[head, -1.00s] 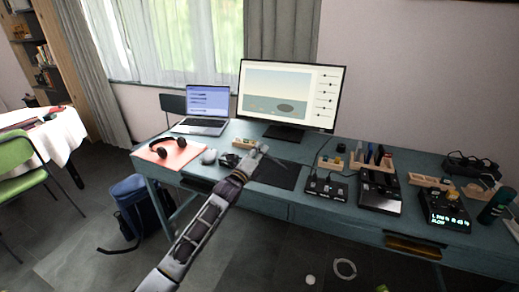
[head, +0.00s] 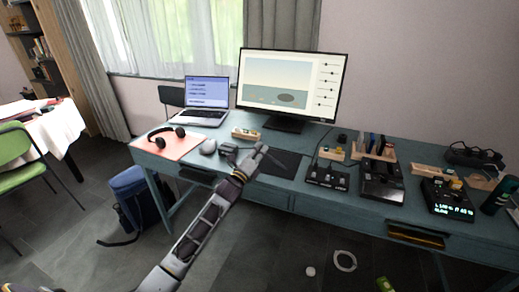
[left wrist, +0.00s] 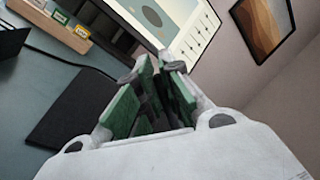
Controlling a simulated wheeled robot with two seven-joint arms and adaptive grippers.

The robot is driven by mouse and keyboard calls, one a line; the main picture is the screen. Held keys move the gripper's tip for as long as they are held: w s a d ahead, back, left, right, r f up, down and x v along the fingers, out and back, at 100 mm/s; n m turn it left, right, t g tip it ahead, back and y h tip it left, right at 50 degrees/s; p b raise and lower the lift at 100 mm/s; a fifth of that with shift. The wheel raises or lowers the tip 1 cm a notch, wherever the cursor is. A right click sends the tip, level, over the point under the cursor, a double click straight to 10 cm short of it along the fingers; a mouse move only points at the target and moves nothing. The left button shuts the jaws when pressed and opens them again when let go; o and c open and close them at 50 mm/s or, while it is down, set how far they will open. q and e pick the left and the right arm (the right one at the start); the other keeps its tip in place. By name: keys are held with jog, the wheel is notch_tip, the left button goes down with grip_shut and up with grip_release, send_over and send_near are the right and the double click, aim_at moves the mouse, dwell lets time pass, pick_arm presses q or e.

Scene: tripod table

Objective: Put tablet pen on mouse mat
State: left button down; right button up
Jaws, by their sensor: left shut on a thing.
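The mouse mat (head: 286,163) is a dark rectangle on the blue-green desk in front of the monitor. In the left wrist view the mat (left wrist: 72,112) lies at the left, below my fingers. My left gripper (head: 260,152) is over the left part of the mat in the head view, above the desk. In the left wrist view its green-padded fingers (left wrist: 160,88) are closed around a thin dark thing, which looks like the tablet pen (left wrist: 160,84). The pen is mostly hidden by the fingers. My right gripper is not in view.
A monitor (head: 291,86) and laptop (head: 205,99) stand behind. Headphones (head: 166,138) lie on a pink pad at the left, with a mouse (head: 208,147) beside it. A black button box (head: 327,177) stands just right of the mat. The mat looks clear.

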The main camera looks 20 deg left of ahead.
pick_arm(q)
jog(key=shift+f, duration=0.45)
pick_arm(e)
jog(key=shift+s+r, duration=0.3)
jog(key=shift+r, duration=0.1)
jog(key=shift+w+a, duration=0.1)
pick_arm(q)
jog(key=c, duration=1.5)
grip_release()
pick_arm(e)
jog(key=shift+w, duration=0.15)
pick_arm(q)
jog(key=shift+o, duration=1.2)
jog(key=shift+r, duration=0.2)
